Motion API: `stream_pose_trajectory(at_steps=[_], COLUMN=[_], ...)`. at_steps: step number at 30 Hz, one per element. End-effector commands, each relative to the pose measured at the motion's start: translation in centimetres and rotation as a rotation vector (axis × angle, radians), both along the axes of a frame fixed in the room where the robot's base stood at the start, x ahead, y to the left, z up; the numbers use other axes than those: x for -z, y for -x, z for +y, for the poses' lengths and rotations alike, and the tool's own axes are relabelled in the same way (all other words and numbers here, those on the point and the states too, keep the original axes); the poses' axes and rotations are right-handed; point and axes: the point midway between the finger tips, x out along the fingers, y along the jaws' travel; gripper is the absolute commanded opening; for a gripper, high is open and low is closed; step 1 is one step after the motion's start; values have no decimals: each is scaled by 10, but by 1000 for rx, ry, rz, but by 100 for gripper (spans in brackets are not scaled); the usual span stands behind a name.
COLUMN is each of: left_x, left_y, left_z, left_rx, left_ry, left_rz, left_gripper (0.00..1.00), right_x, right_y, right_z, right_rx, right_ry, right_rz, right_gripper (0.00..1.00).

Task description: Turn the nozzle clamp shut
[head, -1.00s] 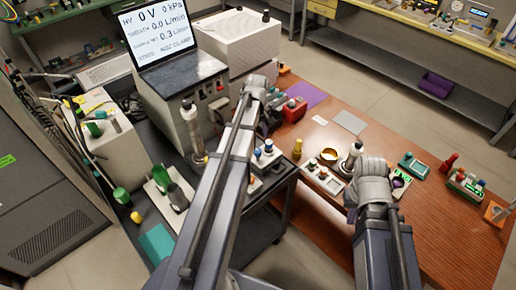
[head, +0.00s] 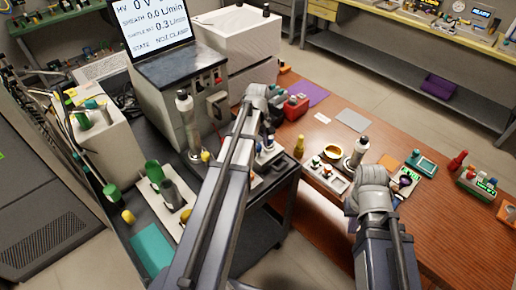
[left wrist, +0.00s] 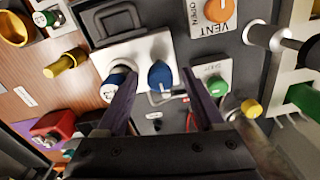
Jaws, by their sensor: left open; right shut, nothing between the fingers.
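My left gripper (head: 268,128) is over the fittings on the dark cart, its fingers mostly hidden by my arm in the head view. In the left wrist view the left gripper (left wrist: 160,72) is open, with a blue knob (left wrist: 160,76) on a white plate (left wrist: 135,52) between and beyond its fingertips. A second blue-topped knob (left wrist: 114,86) sits beside the left finger. I cannot tell whether either knob is the nozzle clamp. The screen (head: 155,22) shows a state line that seems to name the nozzle clamp. My right gripper (head: 392,190) is shut over the wooden table, its fingertips mostly hidden.
A green knob (left wrist: 217,87) and an orange VENT knob (left wrist: 218,10) are near the left gripper. A tall metal column (head: 190,128) stands left of my left arm. A grey-capped bottle (head: 357,153) stands near my right gripper. The wooden table (head: 455,225) has bare room front right.

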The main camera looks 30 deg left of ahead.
Motion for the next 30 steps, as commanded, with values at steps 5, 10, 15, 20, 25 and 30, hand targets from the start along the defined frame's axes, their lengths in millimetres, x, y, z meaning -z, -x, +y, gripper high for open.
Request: stream_pose_trajectory(at_steps=[5, 10, 15, 20, 25, 30], left_x=[-1, -1, 0, 0, 0, 0], left_y=[0, 0, 0, 0, 0, 0], left_z=[0, 0, 0, 0, 0, 0], left_rx=[0, 0, 0, 0, 0, 0], left_ry=[0, 0, 0, 0, 0, 0], left_rz=[0, 0, 0, 0, 0, 0], left_gripper=[70, 55, 36, 18, 0, 0], right_x=[-1, -1, 0, 0, 0, 0], right_y=[0, 0, 0, 0, 0, 0], right_z=[0, 0, 0, 0, 0, 0], right_rx=[0, 0, 0, 0, 0, 0], right_ry=[0, 0, 0, 0, 0, 0], right_rz=[0, 0, 0, 0, 0, 0], right_gripper=[0, 0, 0, 0, 0, 0])
